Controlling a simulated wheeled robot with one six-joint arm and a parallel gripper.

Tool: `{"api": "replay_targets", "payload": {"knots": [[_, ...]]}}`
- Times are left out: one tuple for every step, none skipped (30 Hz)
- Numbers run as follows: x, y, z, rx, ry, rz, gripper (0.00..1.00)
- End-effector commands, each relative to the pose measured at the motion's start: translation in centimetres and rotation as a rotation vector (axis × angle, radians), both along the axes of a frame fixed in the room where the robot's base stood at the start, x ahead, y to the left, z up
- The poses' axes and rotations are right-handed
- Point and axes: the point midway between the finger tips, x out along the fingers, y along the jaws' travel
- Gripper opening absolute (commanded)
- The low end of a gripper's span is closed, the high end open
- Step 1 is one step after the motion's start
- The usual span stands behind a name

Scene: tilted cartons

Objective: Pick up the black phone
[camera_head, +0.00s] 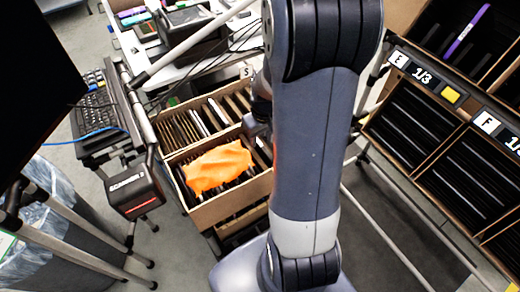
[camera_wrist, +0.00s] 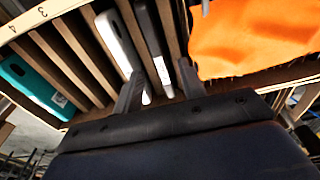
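In the wrist view, a thin dark grey phone (camera_wrist: 151,38), the nearest to black that I can make out, stands on edge in a slot of the divided carton (camera_wrist: 72,9). A white phone (camera_wrist: 112,35) stands just left of it, and a teal phone (camera_wrist: 32,80) is farther left. My gripper (camera_wrist: 161,84) is open, its two fingers apart at the slots, pointing toward the dark phone. The left finger overlaps the white phone's lower end. I cannot tell whether either finger touches a phone. In the head view my arm hides most of the gripper.
An orange cloth (camera_head: 217,166) lies over the front carton's slots, close right of my fingers in the wrist view. A rack of cartons (camera_head: 412,128) stands at the right. A scanner (camera_head: 134,188) and keyboard (camera_head: 96,118) are at the left. Thin dividers flank the phones closely.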

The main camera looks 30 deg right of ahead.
Motion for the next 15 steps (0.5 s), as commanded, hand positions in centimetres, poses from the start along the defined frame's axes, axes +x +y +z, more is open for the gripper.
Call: {"api": "replay_targets", "payload": {"knots": [[0.0, 0.1, -0.6, 0.003, 0.006, 0.0, 0.39], [0.1, 0.0, -1.0, 0.003, 0.005, 0.0, 0.39], [0.1, 0.1, -1.5, 0.003, 0.006, 0.0, 0.39], [0.2, 0.0, -1.9, 0.002, 0.006, 0.0, 0.39], [0.2, 0.0, -2.3, 0.003, 0.006, 0.0, 0.39], [0.3, 0.0, -2.8, 0.002, 0.005, 0.0, 0.39], [0.4, 0.0, -3.0, 0.002, 0.005, 0.0, 0.39], [0.4, 0.0, -3.3, 0.002, 0.004, 0.0, 0.39], [0.4, 0.0, -3.6, 0.002, 0.004, 0.0, 0.39], [0.5, 0.0, -3.7, 0.001, 0.003, 0.0, 0.39], [0.5, 0.0, -3.8, 0.001, 0.003, 0.0, 0.39], [0.5, 0.0, -3.9, 0.001, 0.002, 0.0, 0.39], [0.5, 0.0, -3.9, 0.001, 0.002, 0.0, 0.39], [0.5, 0.0, -3.9, 0.0, 0.001, 0.0, 0.39], [0.5, 0.0, -3.9, 0.0, 0.001, 0.0, 0.39]]}}
